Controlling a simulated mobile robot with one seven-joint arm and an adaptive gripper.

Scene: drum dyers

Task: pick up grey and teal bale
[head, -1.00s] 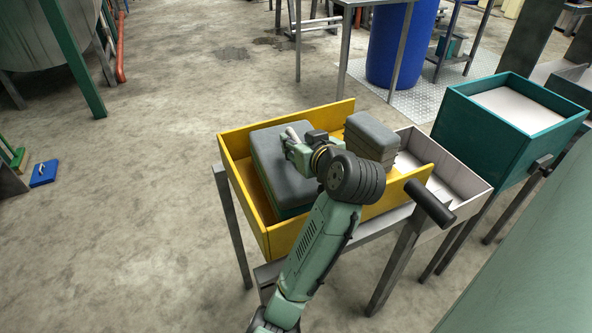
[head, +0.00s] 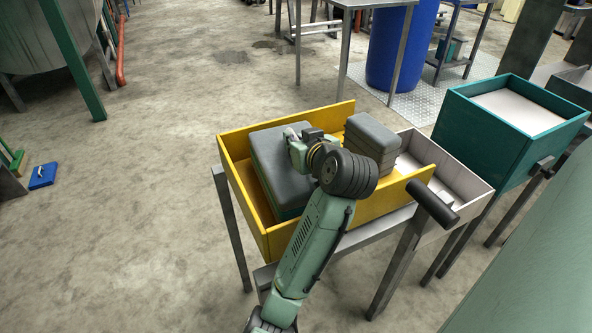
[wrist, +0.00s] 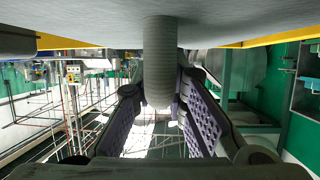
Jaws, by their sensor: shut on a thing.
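The grey and teal bale (head: 268,153) lies in the left part of the yellow crate (head: 232,144). Its top is dark grey and a teal strip shows low on its near side. My gripper (head: 294,142) is at the right part of its top. In the wrist view, my gripper's two purple-padded fingers (wrist: 165,122) are on either side of a ribbed grey post (wrist: 158,65) that joins a broad grey surface. My gripper is shut on this post, which appears to be part of the bale. My wrist and arm hide the bale's right side in the head view.
A second, stacked-looking grey bale (head: 371,136) stands right of my gripper. A whitish tray (head: 462,177) adjoins the yellow crate, with a teal bin (head: 476,128) farther right. A blue drum (head: 392,50) stands behind. The floor to the left is largely clear.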

